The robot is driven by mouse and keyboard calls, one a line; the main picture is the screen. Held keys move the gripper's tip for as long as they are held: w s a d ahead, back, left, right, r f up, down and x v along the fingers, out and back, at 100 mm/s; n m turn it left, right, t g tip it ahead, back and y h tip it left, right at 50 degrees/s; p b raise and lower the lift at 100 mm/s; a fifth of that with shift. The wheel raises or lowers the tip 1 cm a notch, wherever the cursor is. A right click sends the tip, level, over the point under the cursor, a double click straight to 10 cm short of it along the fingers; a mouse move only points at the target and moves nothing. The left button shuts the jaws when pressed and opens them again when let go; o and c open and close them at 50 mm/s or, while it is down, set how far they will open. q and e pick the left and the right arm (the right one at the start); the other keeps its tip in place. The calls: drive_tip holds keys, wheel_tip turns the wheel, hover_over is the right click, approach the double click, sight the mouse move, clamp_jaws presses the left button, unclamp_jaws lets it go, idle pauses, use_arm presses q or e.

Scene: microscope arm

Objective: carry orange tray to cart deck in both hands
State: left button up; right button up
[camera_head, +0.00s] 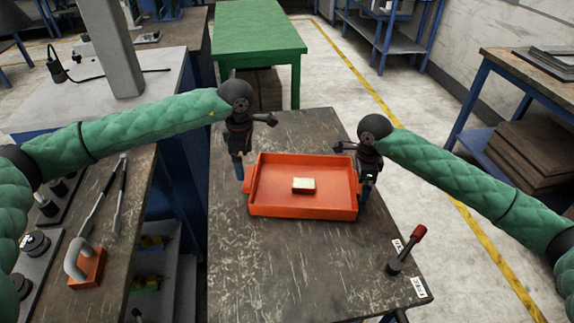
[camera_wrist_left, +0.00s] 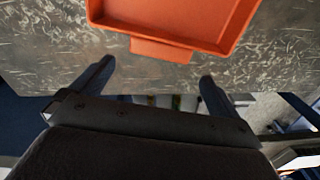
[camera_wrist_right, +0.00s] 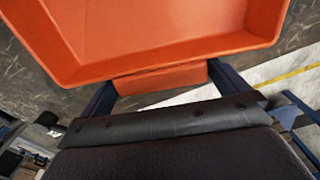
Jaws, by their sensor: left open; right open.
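The orange tray (camera_head: 303,211) sits flat on a dark, worn tabletop (camera_head: 290,265), with a small pale block (camera_head: 303,185) inside it. My left gripper (camera_head: 239,172) is open at the tray's left end. In the left wrist view the tray's end tab (camera_wrist_left: 165,48) lies ahead of the spread fingers (camera_wrist_left: 152,82), apart from them. My right gripper (camera_head: 366,192) is open at the right end. In the right wrist view the other end tab (camera_wrist_right: 160,80) lies between the spread fingers (camera_wrist_right: 163,88); contact is unclear. I cannot tell which surface is the cart deck.
A lever with a red knob (camera_head: 418,233) stands at the tabletop's front right. A green table (camera_head: 258,35) is behind. A bench at left holds tools and an orange block with a grey hook (camera_head: 86,268). A blue-framed shelf (camera_head: 515,130) is at right. Floor is open between.

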drive_tip(key=shift+r, duration=0.1)
use_arm(q)
wheel_tip(320, 180, up, 3)
drive_tip(key=shift+f, duration=0.1)
use_arm(e)
wheel_tip(320, 180, up, 12)
idle(0.4)
idle(0.4)
